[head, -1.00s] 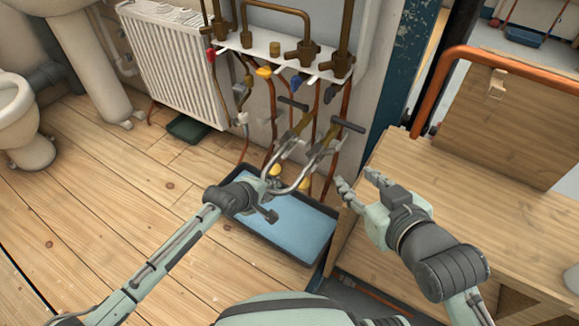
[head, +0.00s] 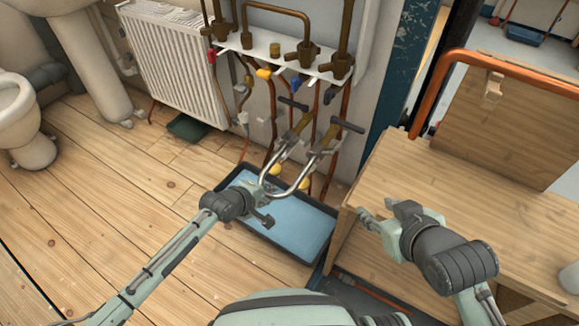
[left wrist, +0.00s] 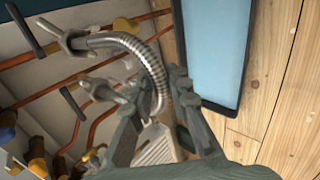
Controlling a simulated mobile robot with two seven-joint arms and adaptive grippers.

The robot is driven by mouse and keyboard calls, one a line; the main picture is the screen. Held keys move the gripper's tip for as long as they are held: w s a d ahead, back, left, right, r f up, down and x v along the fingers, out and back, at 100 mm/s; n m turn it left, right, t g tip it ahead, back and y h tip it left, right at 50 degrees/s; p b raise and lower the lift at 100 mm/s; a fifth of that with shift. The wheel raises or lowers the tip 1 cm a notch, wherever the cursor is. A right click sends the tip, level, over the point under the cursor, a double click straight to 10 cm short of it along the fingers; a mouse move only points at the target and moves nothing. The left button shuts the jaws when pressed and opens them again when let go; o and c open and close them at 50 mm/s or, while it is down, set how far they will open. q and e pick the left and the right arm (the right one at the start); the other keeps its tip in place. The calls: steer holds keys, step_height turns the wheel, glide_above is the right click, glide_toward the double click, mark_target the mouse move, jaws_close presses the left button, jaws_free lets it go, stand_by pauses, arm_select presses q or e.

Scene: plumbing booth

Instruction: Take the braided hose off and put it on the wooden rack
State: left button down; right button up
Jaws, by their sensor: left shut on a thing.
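The silver braided hose (head: 291,188) forms a U in front of two brass valves with dark lever handles. Its upper ends meet the valves; whether they are still fastened cannot be told. My left gripper (head: 258,194) is shut on the hose at its lower bend. The left wrist view shows the ribbed hose (left wrist: 135,48) curving down between my left fingers (left wrist: 157,88). My right gripper (head: 378,216) is away from the hose, above the edge of the wooden bench; its fingers overlap. The wooden rack (head: 520,135), an upright board with a peg, stands at the right.
A black tray with a blue inside (head: 290,232) lies on the floor under the valves. Copper pipes and a white manifold shelf (head: 280,58) are behind. The wooden bench top (head: 425,175) has free room. An orange pipe (head: 440,75) stands beside the rack.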

arm_select(q)
steer(key=shift+s+a+p, duration=0.35)
steer(key=shift+s+p, duration=0.1)
steer(key=shift+s, duration=0.05)
arm_select(e)
steer(key=shift+s+d+f+g+h, duration=1)
steer(key=shift+s+d+f+g, duration=0.9)
steer(key=shift+s+d, duration=1.45)
arm_select(q)
steer(key=s+a+p, duration=0.5)
steer(key=s, duration=0.2)
steer(key=shift+p, duration=0.3)
arm_select(e)
step_height(320, 180, down, 10)
steer(key=m+g, duration=0.1)
steer(key=g, duration=0.1)
steer(key=shift+s+d, duration=0.2)
steer(key=shift+d, duration=0.05)
arm_select(q)
steer(key=shift+s+a, duration=0.1)
